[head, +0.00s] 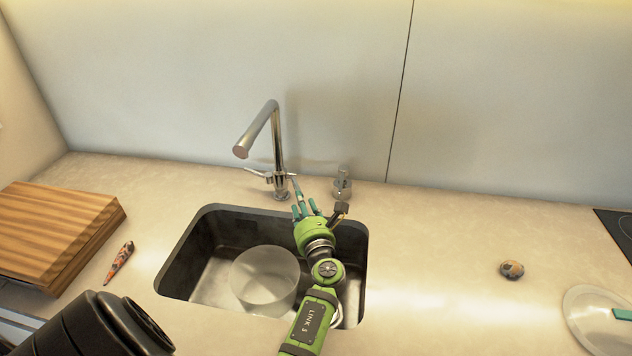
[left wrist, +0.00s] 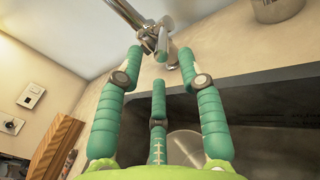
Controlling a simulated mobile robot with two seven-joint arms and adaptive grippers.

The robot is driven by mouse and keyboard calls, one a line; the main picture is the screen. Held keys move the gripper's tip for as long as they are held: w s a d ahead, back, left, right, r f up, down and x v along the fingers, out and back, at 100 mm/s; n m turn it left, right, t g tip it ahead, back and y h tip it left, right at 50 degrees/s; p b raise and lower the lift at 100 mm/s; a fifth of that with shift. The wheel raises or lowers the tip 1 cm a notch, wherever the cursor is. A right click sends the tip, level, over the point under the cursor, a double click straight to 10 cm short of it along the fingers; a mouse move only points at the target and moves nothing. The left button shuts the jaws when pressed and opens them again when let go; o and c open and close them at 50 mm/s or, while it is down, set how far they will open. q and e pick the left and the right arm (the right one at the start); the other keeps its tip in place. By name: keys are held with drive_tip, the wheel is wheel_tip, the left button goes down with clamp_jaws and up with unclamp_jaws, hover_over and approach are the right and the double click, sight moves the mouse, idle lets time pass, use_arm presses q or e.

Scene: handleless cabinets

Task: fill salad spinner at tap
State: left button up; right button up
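The translucent salad spinner bowl (head: 265,278) stands upright in the dark sink (head: 190,250), left of my left arm. I cannot tell if it holds water. The chrome tap (head: 277,150) rises behind the sink, its spout angled toward the front left; no water stream shows. My left gripper (head: 306,208) is at the tap's base, beyond the sink's back rim. In the left wrist view its teal fingers (left wrist: 160,58) are spread, with the tap's lever (left wrist: 162,38) between or just beyond the tips; contact is unclear. My right gripper is out of view.
A soap dispenser (head: 342,186) stands close right of my left gripper. Stacked wooden boards (head: 60,232) and an orange patterned object (head: 118,262) lie at left. A small round object (head: 511,269) and a clear lid (head: 590,318) lie at right. The counter right of the sink is mostly free.

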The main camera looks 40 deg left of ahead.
sight(293, 177)
use_arm(q)
drive_tip(key=x, duration=0.1)
drive_tip(key=b+x, duration=0.1)
drive_tip(key=x, duration=0.3)
drive_tip(key=shift+f, duration=0.4)
drive_tip(key=shift+w+a+r+b, duration=0.3)
drive_tip(key=shift+w+a+b, duration=0.05)
drive_tip(key=shift+a+b, duration=0.15)
drive_tip(key=shift+w+a+f, duration=0.15)
drive_tip(key=shift+w+a, duration=0.3)
drive_tip(key=shift+a, duration=0.1)
drive_tip(key=shift+s+d, duration=0.1)
drive_tip(key=shift+c, duration=0.8)
clamp_jaws()
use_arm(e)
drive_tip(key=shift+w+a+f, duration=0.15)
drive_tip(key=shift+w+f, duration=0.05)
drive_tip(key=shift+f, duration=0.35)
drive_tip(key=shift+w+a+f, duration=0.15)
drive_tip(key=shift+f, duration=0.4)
